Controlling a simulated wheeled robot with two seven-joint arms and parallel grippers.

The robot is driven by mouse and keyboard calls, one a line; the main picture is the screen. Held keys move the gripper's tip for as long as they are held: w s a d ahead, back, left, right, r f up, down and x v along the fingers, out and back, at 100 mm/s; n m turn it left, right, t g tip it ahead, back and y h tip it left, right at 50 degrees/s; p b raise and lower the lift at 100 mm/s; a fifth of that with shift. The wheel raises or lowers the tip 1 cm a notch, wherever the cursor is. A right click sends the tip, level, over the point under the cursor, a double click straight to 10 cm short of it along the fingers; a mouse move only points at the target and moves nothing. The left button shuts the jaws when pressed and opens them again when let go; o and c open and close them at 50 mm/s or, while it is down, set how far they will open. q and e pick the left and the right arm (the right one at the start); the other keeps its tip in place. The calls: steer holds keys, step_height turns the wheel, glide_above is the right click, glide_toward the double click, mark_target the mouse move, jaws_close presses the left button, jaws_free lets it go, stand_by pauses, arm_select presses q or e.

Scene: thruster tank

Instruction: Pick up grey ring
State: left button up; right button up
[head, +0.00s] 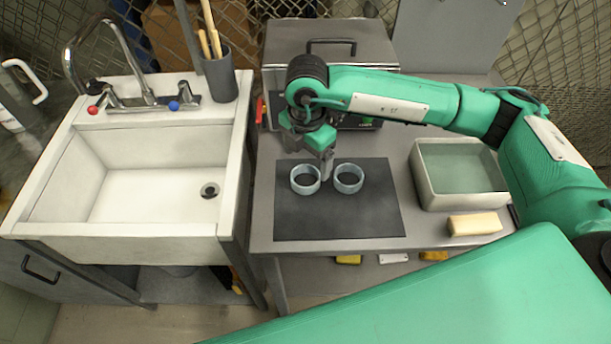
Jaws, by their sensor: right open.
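Two pale blue-grey rings lie side by side on a dark mat (340,222) on the table. One is the left ring (305,190); the other is the right ring (348,188). I cannot tell from their colour which one is the grey ring. My right gripper (326,177) reaches down between the two rings, with its fingers open and partly hidden by the wrist. No ring is seen held, and I cannot tell whether a finger touches a ring. My left gripper is not in view.
A tray of greenish liquid (460,200) stands to the right, with a yellowish block (474,224) in front of it. A metal box (280,46) stands behind the mat. A white sink (60,220) is on the left. The front of the mat is clear.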

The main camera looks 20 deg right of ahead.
mark_target(306, 182)
steer(key=shift+f, duration=0.55)
steer(key=shift+f+p, duration=0.85)
steer(key=shift+f, duration=1.55)
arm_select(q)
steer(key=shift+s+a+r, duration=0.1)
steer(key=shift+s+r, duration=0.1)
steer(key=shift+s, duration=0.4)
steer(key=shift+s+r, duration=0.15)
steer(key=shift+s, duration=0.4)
arm_select(e)
steer(key=c, duration=1.1)
